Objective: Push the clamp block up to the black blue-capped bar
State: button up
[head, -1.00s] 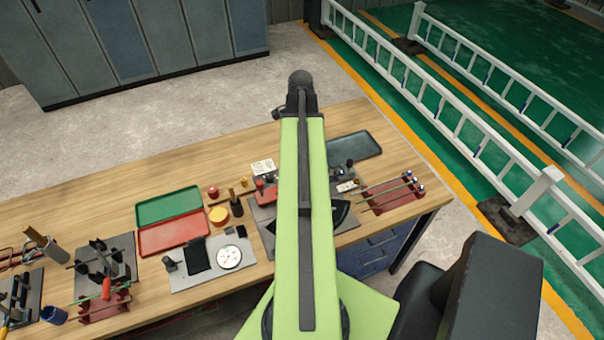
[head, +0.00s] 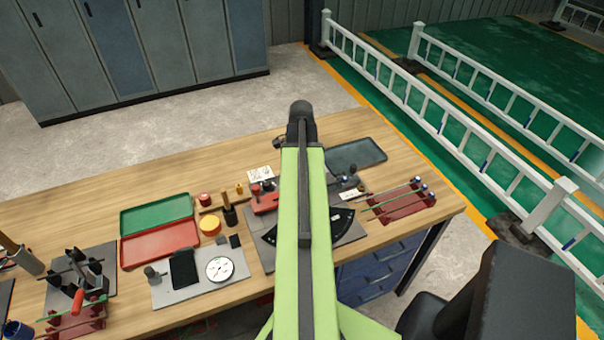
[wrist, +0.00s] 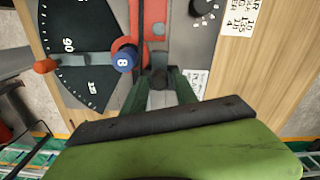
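In the wrist view my gripper (wrist: 160,88) reaches over the bending plate with its two green fingers apart. A dark round piece (wrist: 160,77) shows between them; I cannot tell whether they touch it. A thin black bar (wrist: 140,28) runs up the picture beside a red block (wrist: 156,10), which I take for the clamp block. A blue cap marked 8 (wrist: 123,58), on a red round base, is just left of the bar's lower end and left of my fingers. In the head view my arm hides the gripper; the red block (head: 264,204) shows left of it.
A black angle scale (wrist: 80,45) lies left of the bar, with an orange knob (wrist: 45,66). In the head view a red rack (head: 400,208) of blue-capped bars stands at right, a dark tray (head: 357,154) behind. Green and red trays (head: 160,245) lie left.

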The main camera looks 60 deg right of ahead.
grip_shut()
dwell(1.1)
